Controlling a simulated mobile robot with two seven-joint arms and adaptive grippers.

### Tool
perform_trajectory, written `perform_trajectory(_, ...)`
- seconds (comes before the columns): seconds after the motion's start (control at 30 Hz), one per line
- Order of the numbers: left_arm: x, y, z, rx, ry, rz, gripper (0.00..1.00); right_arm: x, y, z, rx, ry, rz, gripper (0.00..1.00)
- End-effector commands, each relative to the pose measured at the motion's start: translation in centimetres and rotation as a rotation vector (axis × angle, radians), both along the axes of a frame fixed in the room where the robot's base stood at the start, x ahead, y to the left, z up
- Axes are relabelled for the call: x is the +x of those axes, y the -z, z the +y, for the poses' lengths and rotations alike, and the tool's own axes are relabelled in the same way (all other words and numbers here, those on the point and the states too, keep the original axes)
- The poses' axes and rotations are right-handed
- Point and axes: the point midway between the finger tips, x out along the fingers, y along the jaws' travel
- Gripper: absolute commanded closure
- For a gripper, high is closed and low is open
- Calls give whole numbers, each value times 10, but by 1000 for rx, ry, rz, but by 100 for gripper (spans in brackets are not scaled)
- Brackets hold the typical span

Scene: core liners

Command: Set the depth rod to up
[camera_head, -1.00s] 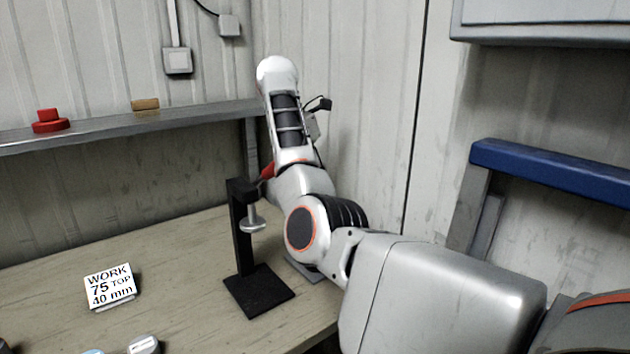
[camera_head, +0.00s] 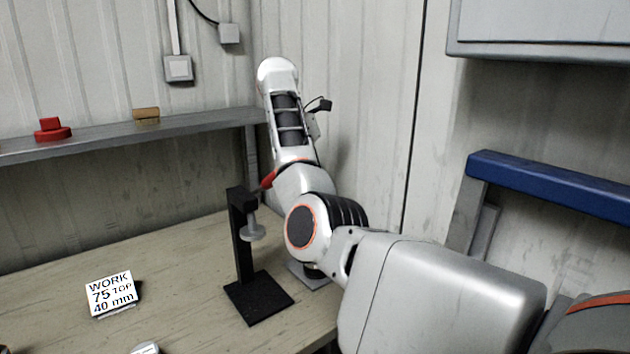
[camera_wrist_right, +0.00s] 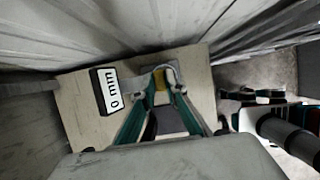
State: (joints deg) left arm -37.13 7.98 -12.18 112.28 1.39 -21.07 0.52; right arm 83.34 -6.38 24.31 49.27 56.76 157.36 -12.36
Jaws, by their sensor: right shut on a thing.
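A black stand (camera_head: 242,240) with an upright post and a square foot (camera_head: 259,297) stands on the bench. A metal disc on a short stem (camera_head: 252,231) hangs from its top arm. A red piece (camera_head: 267,180) shows beside my right arm, behind the post. My right gripper is hidden behind my arm in the head view. In the right wrist view my right gripper (camera_wrist_right: 159,91) is shut on a small yellowish piece (camera_wrist_right: 160,79), with a silver arch around it. I cannot tell which part is the depth rod. My left gripper is not in view.
A white card (camera_head: 112,294) reading "WORK 75 TOP 40 mm" stands on the bench (camera_head: 180,290). A grey shelf (camera_head: 195,119) along the wall holds a red object (camera_head: 52,131) and a wooden block (camera_head: 146,115). A blue-topped frame (camera_head: 550,182) is at right.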

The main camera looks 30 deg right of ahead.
Motion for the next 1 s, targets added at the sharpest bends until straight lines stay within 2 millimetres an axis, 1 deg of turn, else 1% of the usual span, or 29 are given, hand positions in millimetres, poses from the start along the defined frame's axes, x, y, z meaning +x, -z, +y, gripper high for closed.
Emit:
perform_trajectory(0.03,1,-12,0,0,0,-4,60,0,-13,0,0,1,-1,100)
perform_trajectory(0.1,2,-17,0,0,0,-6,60,0,-18,0,-1,0,1,100)
perform_trajectory(0.2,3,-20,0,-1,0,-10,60,0,-20,-1,-3,0,1,100)
perform_trajectory(0.43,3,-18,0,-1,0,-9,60,0,-20,-1,-5,1,-2,100)
perform_trajectory(0.47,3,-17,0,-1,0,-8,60,0,-20,-1,-6,1,-2,80)
perform_trajectory(0.5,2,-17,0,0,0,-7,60,0,-20,-1,-5,1,-2,71)
perform_trajectory(0.83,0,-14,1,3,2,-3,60,0,-18,0,-2,1,2,71)
perform_trajectory(0.93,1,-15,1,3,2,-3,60,0,-22,2,-2,0,1,71)
perform_trajectory(1.0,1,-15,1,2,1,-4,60,0,-29,5,-1,0,0,71)
